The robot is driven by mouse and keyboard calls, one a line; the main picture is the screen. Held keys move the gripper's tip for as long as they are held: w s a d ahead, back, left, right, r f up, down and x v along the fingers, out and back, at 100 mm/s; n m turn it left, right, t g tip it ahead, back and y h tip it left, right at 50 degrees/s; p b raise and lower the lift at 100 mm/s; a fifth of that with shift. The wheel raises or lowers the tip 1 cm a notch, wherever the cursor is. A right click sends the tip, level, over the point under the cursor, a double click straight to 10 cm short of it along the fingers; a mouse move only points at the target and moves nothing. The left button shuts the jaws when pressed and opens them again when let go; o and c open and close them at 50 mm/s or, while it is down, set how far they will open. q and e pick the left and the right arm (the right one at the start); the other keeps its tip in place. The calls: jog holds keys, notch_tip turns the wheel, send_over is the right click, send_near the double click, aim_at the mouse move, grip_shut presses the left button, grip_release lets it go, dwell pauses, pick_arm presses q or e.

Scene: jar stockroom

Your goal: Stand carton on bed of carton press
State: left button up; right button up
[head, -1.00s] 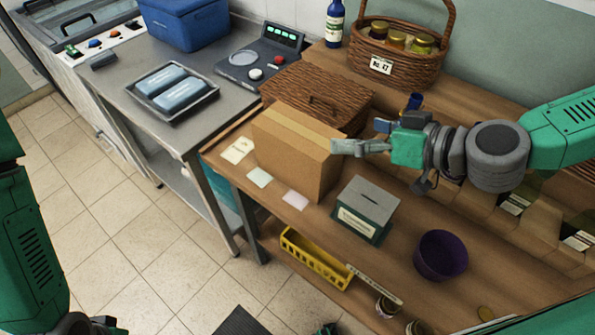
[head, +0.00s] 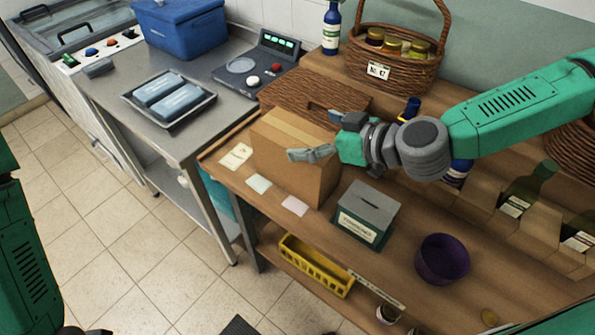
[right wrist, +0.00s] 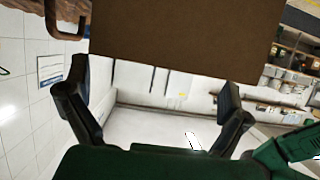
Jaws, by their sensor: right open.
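The brown carton (head: 288,172) stands upright on the wooden bench near its left end. My right gripper (head: 322,136) is open at the carton's upper right part, with one finger in front of its side and the other toward its back. In the right wrist view the carton (right wrist: 180,35) fills the top middle, beyond the open fingers of the right gripper (right wrist: 155,75). I cannot tell whether the fingers touch it. My left gripper is not in view. A machine with a lid and coloured buttons (head: 88,48) stands at the far left; I cannot tell whether it is the carton press.
A closed wicker hamper (head: 290,90) stands right behind the carton. A grey-green slotted box (head: 369,213) and a purple bowl (head: 441,260) stand right of it. The metal table (head: 110,88) at left holds a tray (head: 202,108), a scale (head: 222,78) and a blue bin (head: 180,30).

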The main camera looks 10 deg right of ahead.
aim_at(299, 134)
jog(key=x, duration=0.3)
jog(key=shift+a+f, duration=0.2)
jog(key=shift+f, duration=0.3)
jog(key=shift+w+a+f, duration=0.2)
jog(key=shift+w+a, duration=0.05)
jog(key=shift+w, duration=0.2)
jog(key=shift+d, duration=0.1)
jog(key=c, duration=1.4)
jog(key=shift+c, duration=1)
jog(key=shift+r, duration=0.15)
